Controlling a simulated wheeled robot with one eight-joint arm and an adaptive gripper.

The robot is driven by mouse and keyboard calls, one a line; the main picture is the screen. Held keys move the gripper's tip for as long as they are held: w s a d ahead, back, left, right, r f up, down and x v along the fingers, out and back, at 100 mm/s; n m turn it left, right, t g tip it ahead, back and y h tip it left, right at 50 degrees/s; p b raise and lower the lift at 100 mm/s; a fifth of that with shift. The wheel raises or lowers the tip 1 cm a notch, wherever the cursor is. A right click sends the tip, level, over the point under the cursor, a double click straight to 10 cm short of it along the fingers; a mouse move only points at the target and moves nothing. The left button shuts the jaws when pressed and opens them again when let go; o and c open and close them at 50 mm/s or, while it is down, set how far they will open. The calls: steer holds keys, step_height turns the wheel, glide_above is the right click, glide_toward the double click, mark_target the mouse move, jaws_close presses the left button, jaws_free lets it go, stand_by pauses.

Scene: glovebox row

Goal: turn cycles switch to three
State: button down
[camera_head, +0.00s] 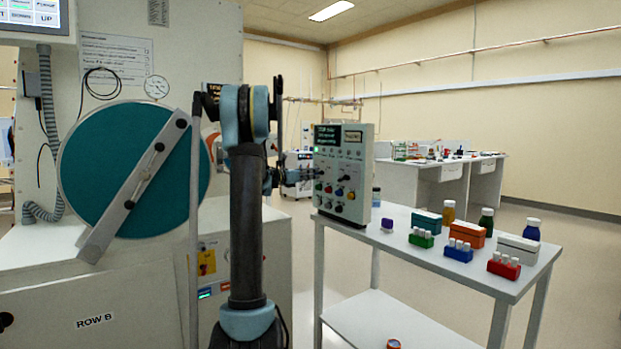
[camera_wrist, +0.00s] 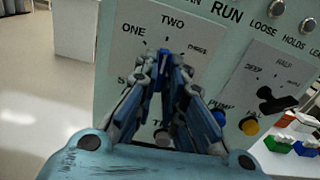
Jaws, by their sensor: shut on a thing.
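The cycles switch is on a pale label plate (camera_wrist: 126,48) marked ONE, TWO and a third, partly blurred word, on the grey control panel (camera_wrist: 234,62). My gripper (camera_wrist: 172,60) is shut in front of this plate, its fingertips together just below TWO, on the switch knob. The fingers hide almost all of the knob, so I cannot tell which mark it points to. In the head view the control panel (camera_head: 353,150) stands upright on a white table, and my gripper (camera_head: 300,175) reaches its left side from the left.
Right of the fingers are a black lever switch (camera_wrist: 277,101), a blue button (camera_wrist: 219,117) and a yellow button (camera_wrist: 249,126). The white table (camera_head: 400,226) holds bottles, boxes and tube racks right of the panel. A glovebox with a round teal door (camera_head: 110,160) stands left.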

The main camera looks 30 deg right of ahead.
steer(key=shift+w+a+m, duration=0.1)
steer(key=shift+m, duration=2)
steer(key=c, duration=1.7)
jaws_free()
steer(key=a, duration=0.8)
steer(key=s+a, duration=0.1)
steer(key=a, duration=0.3)
steer(key=shift+f, duration=0.1)
